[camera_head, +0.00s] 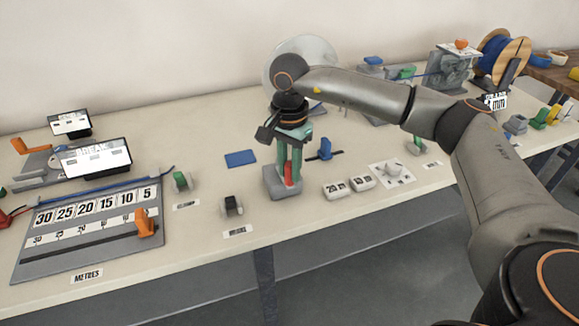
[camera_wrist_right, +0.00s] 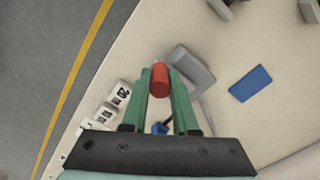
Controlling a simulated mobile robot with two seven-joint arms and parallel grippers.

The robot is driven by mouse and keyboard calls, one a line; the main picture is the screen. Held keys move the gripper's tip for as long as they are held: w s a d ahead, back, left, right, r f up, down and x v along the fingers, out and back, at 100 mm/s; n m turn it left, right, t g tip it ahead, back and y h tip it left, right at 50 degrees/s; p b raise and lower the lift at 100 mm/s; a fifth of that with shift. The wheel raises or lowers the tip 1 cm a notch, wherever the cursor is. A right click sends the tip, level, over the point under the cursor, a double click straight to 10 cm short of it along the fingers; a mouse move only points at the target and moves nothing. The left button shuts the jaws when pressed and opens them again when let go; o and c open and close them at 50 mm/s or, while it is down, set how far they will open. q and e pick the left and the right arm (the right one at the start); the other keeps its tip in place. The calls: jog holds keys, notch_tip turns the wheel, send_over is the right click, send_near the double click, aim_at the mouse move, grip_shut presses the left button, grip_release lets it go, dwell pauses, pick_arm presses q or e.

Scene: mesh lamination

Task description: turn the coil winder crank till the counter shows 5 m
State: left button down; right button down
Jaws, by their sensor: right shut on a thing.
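My right gripper (camera_head: 289,180) points down with its teal fingers shut on a red handle (camera_head: 288,172). In the wrist view the red handle (camera_wrist_right: 160,79) sits between the fingertips (camera_wrist_right: 161,82). A grey block (camera_head: 283,190) lies beneath the handle; the join between them is partly hidden by the fingers. A large pale translucent disc (camera_head: 310,49) stands behind my arm, partly hidden. A grey METRES board (camera_head: 88,262) at the left carries numbers from 30 to 5, with an orange pointer (camera_head: 145,223) below the 5. My left gripper is not in view.
White numbered blocks (camera_head: 334,190) and a white sheet (camera_head: 392,174) lie right of the grey block. A blue pad (camera_head: 240,158) lies to its left. A small green-topped piece (camera_head: 181,181) stands farther left. A wooden spool with blue line (camera_head: 500,55) stands at back right.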

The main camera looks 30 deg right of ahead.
jog(key=shift+a, duration=0.1)
jog(key=w+m+p, duration=0.2)
jog(key=w+m, duration=0.3)
jog(key=m, duration=0.9)
jog(key=w+m+p, duration=0.3)
jog(key=w+m, duration=0.2)
jog(key=m, duration=0.9)
jog(key=shift+a, duration=0.35)
jog(key=shift+d+r+m, duration=0.1)
jog(key=shift+m, duration=0.3)
jog(key=c, duration=0.7)
grip_release()
jog(key=shift+s, duration=0.1)
